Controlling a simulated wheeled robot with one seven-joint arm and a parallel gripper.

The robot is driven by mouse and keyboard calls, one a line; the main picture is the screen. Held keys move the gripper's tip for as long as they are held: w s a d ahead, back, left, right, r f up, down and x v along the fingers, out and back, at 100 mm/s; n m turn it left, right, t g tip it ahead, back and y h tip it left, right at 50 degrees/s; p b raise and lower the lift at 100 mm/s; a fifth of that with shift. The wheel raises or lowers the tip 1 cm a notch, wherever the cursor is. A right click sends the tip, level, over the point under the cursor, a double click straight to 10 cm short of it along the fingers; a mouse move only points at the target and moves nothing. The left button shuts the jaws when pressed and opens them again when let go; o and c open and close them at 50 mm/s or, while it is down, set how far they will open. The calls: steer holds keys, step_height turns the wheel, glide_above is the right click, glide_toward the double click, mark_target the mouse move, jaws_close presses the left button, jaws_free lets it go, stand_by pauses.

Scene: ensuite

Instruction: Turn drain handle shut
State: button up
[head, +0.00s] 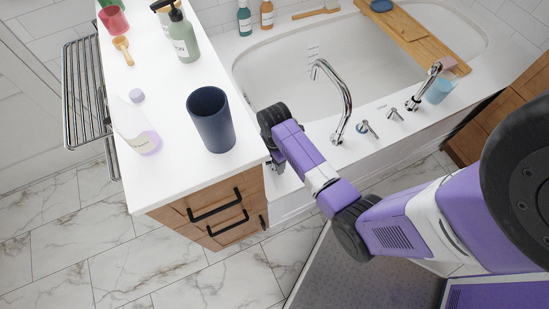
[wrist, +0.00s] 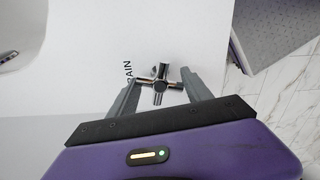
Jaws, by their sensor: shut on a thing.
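The drain handle (wrist: 159,92) is a small chrome cross on a white surface in the wrist view. Part of the printed word "DRAIN" shows just left of it. My gripper (wrist: 161,83) has one grey finger on each side of the cross, shut on two of its opposite arms. The other two arms of the cross point up and down in the wrist picture. In the head view my purple arm reaches to the tub's near-left corner, and my wrist hides the handle and the fingers there.
The white bathtub (head: 262,71) has a chrome spout (head: 347,100) and more taps right of my arm. Left of my wrist, a white counter (head: 170,185) holds a dark blue cup (head: 211,120) near its edge, a lotion bottle (head: 136,128) and a green pump bottle (head: 184,40).

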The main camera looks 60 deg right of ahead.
steer(key=m+p, duration=0.2)
steer(key=m, duration=0.1)
steer(key=shift+r+m, duration=0.2)
steer(key=shift+m, duration=0.1)
steer(key=m+p, duration=0.2)
steer(key=m, duration=0.1)
steer(key=shift+m, duration=0.3)
steer(key=m+p, duration=0.1)
steer(key=m, duration=0.2)
steer(key=shift+f+m, duration=0.1)
steer(key=shift+m, duration=0.3)
steer(key=shift+m+p, duration=0.75)
steer(key=shift+m, duration=1.25)
steer(key=o, duration=1.3)
steer(key=shift+r+p, duration=0.4)
steer(key=shift+r, duration=3.45)
